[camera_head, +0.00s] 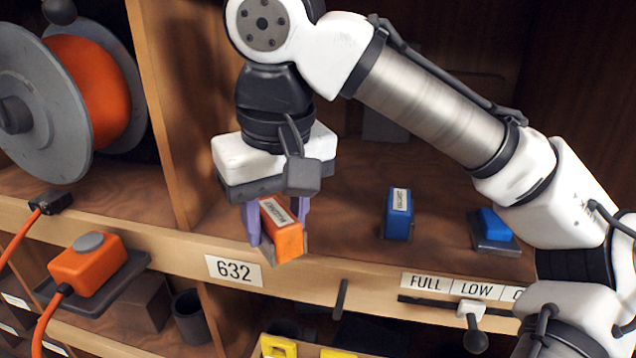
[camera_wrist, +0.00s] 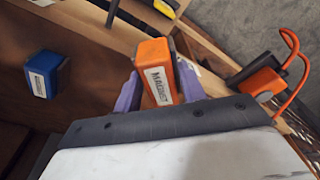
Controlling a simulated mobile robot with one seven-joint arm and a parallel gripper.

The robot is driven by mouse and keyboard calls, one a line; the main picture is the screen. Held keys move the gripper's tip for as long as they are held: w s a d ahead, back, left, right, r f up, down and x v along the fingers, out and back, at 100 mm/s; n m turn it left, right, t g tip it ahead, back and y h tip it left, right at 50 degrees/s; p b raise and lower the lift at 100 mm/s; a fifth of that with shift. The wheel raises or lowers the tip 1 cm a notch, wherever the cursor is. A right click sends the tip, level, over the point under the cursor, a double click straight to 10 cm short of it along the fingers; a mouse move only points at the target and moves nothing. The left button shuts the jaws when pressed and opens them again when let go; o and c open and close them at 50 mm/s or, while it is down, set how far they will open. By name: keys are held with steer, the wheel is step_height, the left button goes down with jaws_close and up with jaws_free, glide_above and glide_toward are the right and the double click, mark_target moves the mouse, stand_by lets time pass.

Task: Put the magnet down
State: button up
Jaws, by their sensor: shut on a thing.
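An orange magnet (camera_head: 286,238) with a white label reading MAGNET is held between the purple fingers of my gripper (camera_head: 275,222). It hangs at the front edge of the wooden shelf (camera_head: 340,215), just above and right of the 632 label. I cannot tell whether its underside touches the shelf. In the wrist view the orange magnet (camera_wrist: 155,68) sits between both fingers of my gripper (camera_wrist: 157,88). A blue magnet (camera_head: 398,214) with a white label stands on the shelf to the right; it also shows in the wrist view (camera_wrist: 44,73).
A blue block on a grey plate (camera_head: 492,230) is further right on the shelf. An orange box with a grey button (camera_head: 88,262) and a cable reel (camera_head: 75,90) are at left. A FULL/LOW slider (camera_head: 470,312) is on the front edge. Shelf between gripper and blue magnet is clear.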

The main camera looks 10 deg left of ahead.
steer(key=w+p, duration=0.1)
steer(key=w, duration=0.9)
steer(key=shift+w+r+p, duration=0.1)
steer(key=shift+w+p, duration=0.25)
steer(key=shift+w, duration=0.65)
step_height(320, 180, down, 3)
steer(key=shift+r, duration=0.1)
steer(key=shift+f, duration=0.4)
steer(key=shift+f, duration=0.1)
steer(key=shift+s+f, duration=0.1)
steer(key=o, duration=1.2)
steer(key=shift+o, duration=0.2)
